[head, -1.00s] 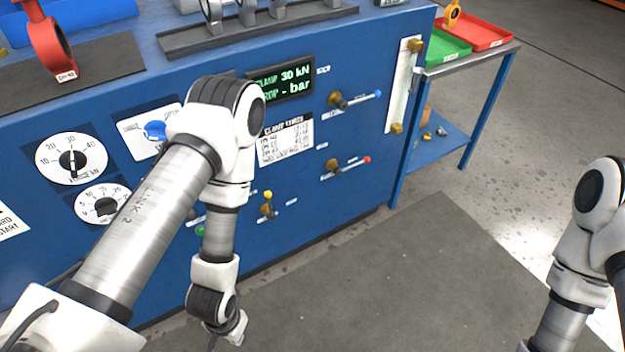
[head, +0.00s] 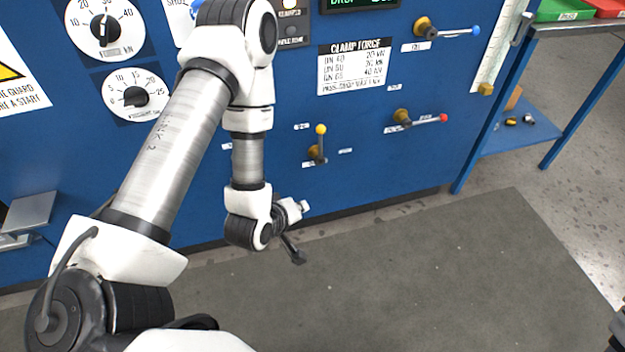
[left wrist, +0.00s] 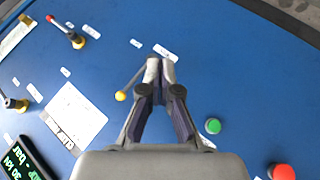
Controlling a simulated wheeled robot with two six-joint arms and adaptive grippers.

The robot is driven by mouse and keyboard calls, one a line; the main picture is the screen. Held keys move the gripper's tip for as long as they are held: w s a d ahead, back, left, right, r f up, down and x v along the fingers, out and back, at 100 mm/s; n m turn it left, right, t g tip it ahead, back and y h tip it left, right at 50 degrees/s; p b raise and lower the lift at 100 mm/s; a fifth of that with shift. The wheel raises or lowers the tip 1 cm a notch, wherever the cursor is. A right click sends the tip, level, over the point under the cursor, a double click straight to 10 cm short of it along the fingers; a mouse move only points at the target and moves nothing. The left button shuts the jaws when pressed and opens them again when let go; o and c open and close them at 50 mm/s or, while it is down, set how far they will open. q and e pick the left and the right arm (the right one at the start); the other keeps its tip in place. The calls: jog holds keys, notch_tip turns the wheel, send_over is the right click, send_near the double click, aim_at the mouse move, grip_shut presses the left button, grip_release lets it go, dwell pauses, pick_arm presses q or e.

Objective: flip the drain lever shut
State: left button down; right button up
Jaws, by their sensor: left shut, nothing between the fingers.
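A lever with a yellow knob (head: 321,129) and a brass pivot (head: 315,153) sits low on the blue panel. Its rod stands about upright; its small labels are too small to read, so I cannot confirm it is the drain lever. My left gripper (head: 304,207) is shut and empty, below this lever in the head view. In the left wrist view its closed fingertips (left wrist: 160,66) overlap the pivot end, hiding the pivot. The yellow knob (left wrist: 120,96) and part of the rod show beside the fingers. I cannot tell whether they touch.
A red-knobbed lever (head: 421,119) and a blue-knobbed lever (head: 447,31) lie to the right, both pointing right. In the left wrist view a green button (left wrist: 213,125) and a red button (left wrist: 282,172) are near the gripper. The grey floor mat (head: 430,270) is clear.

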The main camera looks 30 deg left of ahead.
pick_arm(q)
jog(key=w+a+n+t+y+b, duration=0.4)
jog(key=a+n+t+b, duration=0.3)
jog(key=n+b, duration=0.3)
jog(key=shift+w+a+r+b, duration=0.15)
jog(key=shift+w+a+b, duration=0.25)
jog(key=shift+b, duration=0.65)
pick_arm(e)
notch_tip(320, 180, down, 16)
jog(key=shift+f, duration=0.2)
pick_arm(q)
jog(key=shift+w, duration=0.1)
pick_arm(e)
jog(key=shift+f, duration=0.1)
pick_arm(q)
jog(key=b, duration=0.8)
send_near(320, 146)
jog(key=w+a+r, duration=0.1)
jog(key=w+a, duration=0.1)
jog(key=a, duration=0.3)
jog(key=w, duration=0.1)
jog(key=w+d+b, duration=0.1)
jog(key=w, duration=0.1)
jog(key=w+d, duration=0.1)
jog(key=shift+w+r+b, duration=0.2)
jog(key=shift+w+b, duration=0.05)
jog(key=shift+b, duration=0.15)
pick_arm(e)
notch_tip(320, 146, down, 10)
jog(key=shift+r, duration=0.2)
